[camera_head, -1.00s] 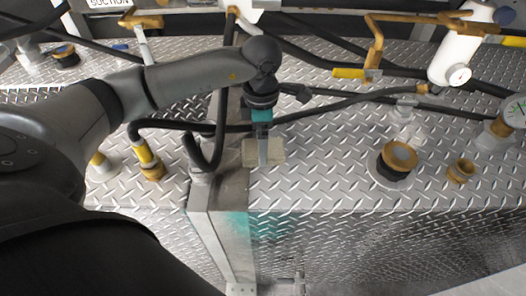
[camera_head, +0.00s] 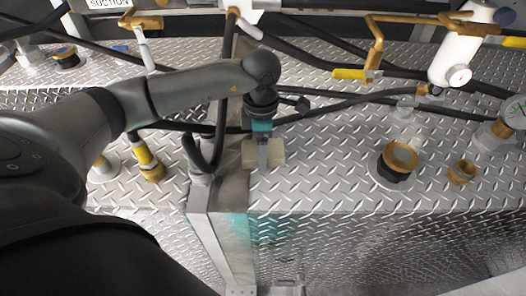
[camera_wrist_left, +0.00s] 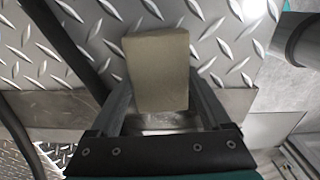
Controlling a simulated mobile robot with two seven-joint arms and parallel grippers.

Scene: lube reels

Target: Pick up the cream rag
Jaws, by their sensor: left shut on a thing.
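The cream rag (camera_head: 249,154) is a small pale block on the diamond-plate deck, near the front edge and beside the metal seam. It also shows in the left wrist view (camera_wrist_left: 158,68), between the fingers. My left gripper (camera_head: 263,160) comes down on it from above, with a finger in front of the rag in the head view. In the left wrist view my left gripper (camera_wrist_left: 160,100) is shut on the rag, one finger on each side. I cannot tell whether the rag touches the deck. My right gripper is not in view.
Black hoses (camera_head: 345,99) cross the deck behind and beside the gripper. A brass-capped fitting (camera_head: 400,156) and a smaller brass fitting (camera_head: 461,172) stand to the right. The deck between rag and brass cap is clear.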

